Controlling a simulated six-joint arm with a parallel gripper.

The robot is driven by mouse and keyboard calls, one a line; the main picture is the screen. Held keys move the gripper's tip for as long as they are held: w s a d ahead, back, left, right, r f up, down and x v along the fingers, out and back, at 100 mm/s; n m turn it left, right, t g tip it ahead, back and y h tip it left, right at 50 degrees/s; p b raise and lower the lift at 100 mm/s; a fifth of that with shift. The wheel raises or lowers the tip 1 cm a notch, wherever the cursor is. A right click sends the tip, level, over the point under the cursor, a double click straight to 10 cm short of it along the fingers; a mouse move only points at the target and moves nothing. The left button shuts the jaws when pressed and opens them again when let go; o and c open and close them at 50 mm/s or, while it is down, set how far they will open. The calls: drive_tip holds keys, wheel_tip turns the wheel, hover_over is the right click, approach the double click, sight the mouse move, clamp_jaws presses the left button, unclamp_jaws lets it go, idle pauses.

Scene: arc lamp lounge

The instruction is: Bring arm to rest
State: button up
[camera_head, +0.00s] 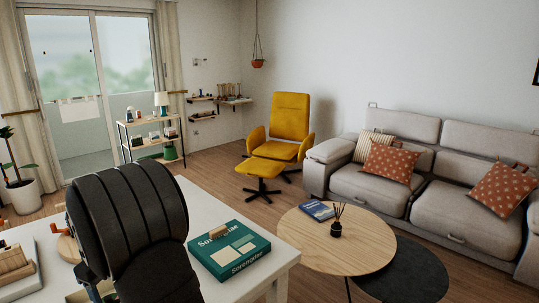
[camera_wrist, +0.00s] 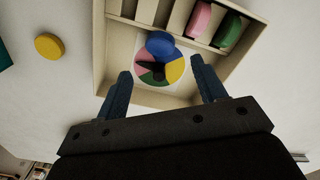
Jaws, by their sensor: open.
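My gripper (camera_wrist: 160,68) shows in the wrist view with its two blue-grey fingers spread apart and nothing between their tips. Beyond the fingers is a cream tray (camera_wrist: 100,50) with compartments. In it lie a disc with coloured sectors (camera_wrist: 172,72), a blue round piece (camera_wrist: 160,45), a pink piece (camera_wrist: 198,20) and a green piece (camera_wrist: 228,30). I cannot tell whether the fingers touch the tray. In the head view my dark arm fills the lower left, and my gripper's fingers are hidden there.
A yellow disc (camera_wrist: 48,46) lies outside the tray. On the white table (camera_head: 205,212) a green game box (camera_head: 230,250) lies right of my arm, with a small wooden piece (camera_head: 219,231) on top. A round wooden coffee table (camera_head: 355,248) stands to the right.

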wheel_tip(320, 180, up, 16)
wheel_tip(320, 180, down, 18)
drive_tip(key=shift+r, duration=0.4)
wheel_tip(320, 180, up, 5)
drive_tip(key=w+d, duration=0.3)
drive_tip(key=d, duration=1.1)
drive_tip(key=w+d, duration=0.4)
drive_tip(key=d, duration=1.1)
drive_tip(key=a+f, duration=0.2)
drive_tip(key=a, duration=0.1)
drive_tip(key=a+f, duration=0.2)
drive_tip(key=a, duration=0.1)
drive_tip(key=a+f, duration=0.2)
drive_tip(key=a, duration=0.2)
drive_tip(key=shift+w+f, duration=0.2)
drive_tip(key=shift+w, duration=0.1)
drive_tip(key=shift+w+a+f, duration=0.1)
drive_tip(key=shift+a+f, duration=0.25)
drive_tip(key=shift+a, duration=0.3)
